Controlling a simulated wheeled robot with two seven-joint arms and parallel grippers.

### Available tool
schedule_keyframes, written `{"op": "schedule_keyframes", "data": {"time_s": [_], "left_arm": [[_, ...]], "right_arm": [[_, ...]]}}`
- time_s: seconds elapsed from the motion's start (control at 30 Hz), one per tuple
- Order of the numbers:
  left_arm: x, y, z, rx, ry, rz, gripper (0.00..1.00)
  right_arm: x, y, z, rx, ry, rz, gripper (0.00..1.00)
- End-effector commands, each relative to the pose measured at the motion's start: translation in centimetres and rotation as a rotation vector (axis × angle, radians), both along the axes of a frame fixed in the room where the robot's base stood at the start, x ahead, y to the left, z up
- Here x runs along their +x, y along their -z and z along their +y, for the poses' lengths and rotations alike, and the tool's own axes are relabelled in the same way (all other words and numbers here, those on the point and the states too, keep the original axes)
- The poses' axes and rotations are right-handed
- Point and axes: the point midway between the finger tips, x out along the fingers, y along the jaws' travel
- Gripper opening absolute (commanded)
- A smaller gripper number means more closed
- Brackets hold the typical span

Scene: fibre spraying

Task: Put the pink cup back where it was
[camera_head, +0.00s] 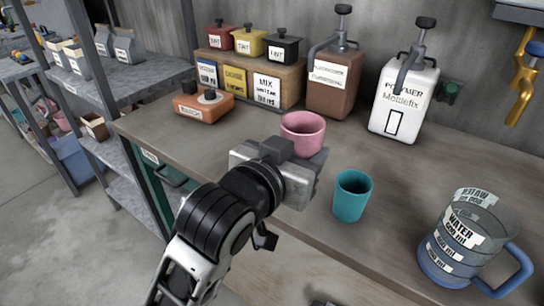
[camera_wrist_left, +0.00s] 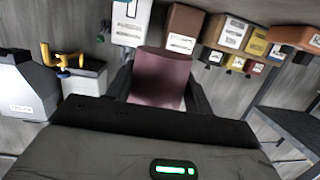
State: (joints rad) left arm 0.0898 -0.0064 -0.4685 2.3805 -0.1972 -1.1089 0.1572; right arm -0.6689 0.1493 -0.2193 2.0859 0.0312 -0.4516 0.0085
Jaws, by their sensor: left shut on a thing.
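The pink cup (camera_head: 303,133) is upright above or on the middle of the workbench (camera_head: 330,240). My left gripper (camera_head: 287,152) is shut on the pink cup, and its body hides the cup's lower part in the head view. In the left wrist view the pink cup (camera_wrist_left: 160,78) sits between the two dark fingers. I cannot tell whether its base touches the bench. My right gripper is not in view.
A teal cup (camera_head: 352,196) stands right of my gripper, and a water jug (camera_head: 470,240) at the bench's right. An orange scale (camera_head: 203,106), a box rack (camera_head: 250,80), a brown canister (camera_head: 333,82) and a white canister (camera_head: 404,100) line the back.

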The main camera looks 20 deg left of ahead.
Motion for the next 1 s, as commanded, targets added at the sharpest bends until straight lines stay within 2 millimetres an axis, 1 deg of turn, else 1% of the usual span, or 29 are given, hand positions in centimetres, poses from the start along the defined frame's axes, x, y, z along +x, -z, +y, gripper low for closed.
{"op": "schedule_keyframes", "data": {"time_s": [0.07, 0.17, 0.47, 0.53, 0.6, 0.7, 0.9, 0.97, 1.0], "left_arm": [[0.3, -0.2, -0.2, 0.008, 0.01, -0.002, 0.29], [1.3, 0.5, 0.8, 0.013, 0.011, 0.001, 0.29], [6.6, 3.7, 6.0, 0.011, 0.008, 0.001, 0.29], [7.4, 5.4, 6.7, 0.011, 0.01, 0.005, 0.29], [8.2, 6.6, 7.5, 0.01, 0.01, 0.004, 0.29], [9.0, 7.8, 8.2, 0.007, 0.009, 0.002, 0.29], [9.7, 9.0, 8.9, 0.008, 0.012, 0.0, 0.29], [10.1, 9.7, 9.3, 0.009, 0.011, 0.001, 0.29], [10.2, 10.4, 9.4, 0.007, 0.011, 0.003, 0.29]], "right_arm": [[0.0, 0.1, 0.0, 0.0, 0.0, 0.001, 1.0], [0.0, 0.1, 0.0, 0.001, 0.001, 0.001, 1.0], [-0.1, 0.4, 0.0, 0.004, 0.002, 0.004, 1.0], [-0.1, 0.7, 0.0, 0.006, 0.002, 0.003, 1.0], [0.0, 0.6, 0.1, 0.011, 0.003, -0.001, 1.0], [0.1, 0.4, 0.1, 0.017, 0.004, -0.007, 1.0], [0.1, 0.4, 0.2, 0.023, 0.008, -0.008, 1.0], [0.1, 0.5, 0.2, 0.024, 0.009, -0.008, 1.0], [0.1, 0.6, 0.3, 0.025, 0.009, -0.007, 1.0]]}}
